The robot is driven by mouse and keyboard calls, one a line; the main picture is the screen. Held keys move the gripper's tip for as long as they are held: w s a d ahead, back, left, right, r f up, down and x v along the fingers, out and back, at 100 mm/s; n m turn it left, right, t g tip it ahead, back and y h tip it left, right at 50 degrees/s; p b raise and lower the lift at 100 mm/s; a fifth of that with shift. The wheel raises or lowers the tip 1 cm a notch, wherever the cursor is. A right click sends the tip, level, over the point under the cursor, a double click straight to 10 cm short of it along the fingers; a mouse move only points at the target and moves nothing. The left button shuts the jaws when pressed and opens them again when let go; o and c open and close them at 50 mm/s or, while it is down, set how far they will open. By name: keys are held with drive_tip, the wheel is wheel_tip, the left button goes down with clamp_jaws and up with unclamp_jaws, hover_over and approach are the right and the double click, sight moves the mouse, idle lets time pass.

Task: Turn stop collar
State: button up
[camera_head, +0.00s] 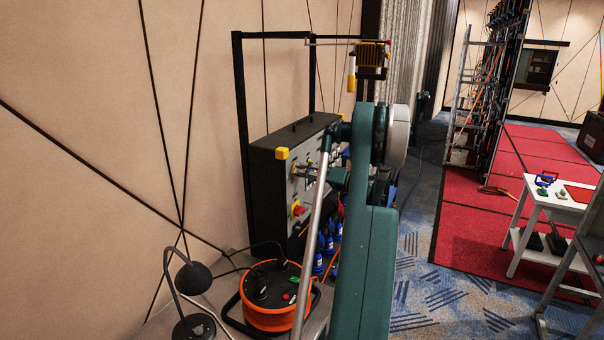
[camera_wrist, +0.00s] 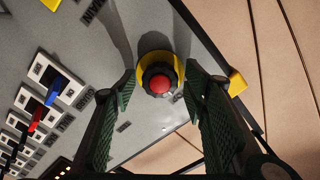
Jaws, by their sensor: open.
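In the wrist view a red button (camera_wrist: 160,85) sits inside a dark ridged collar (camera_wrist: 147,74), on a yellow ring (camera_wrist: 172,57) on the grey panel face (camera_wrist: 138,133). My gripper (camera_wrist: 159,86) is open, with one green-padded finger left of the collar and one right of it. Gaps show on both sides, and I cannot tell how far the fingertips are from the panel.
In the wrist view blue (camera_wrist: 53,94) and red (camera_wrist: 37,118) levers stand left of my gripper. In the head view a red handle (camera_head: 298,209) is low on the box. An orange cable reel (camera_head: 268,300) and a black lamp (camera_head: 194,278) stand in front.

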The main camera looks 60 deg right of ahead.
drive_tip(key=shift+w, duration=0.45)
drive_tip(key=c, duration=0.9)
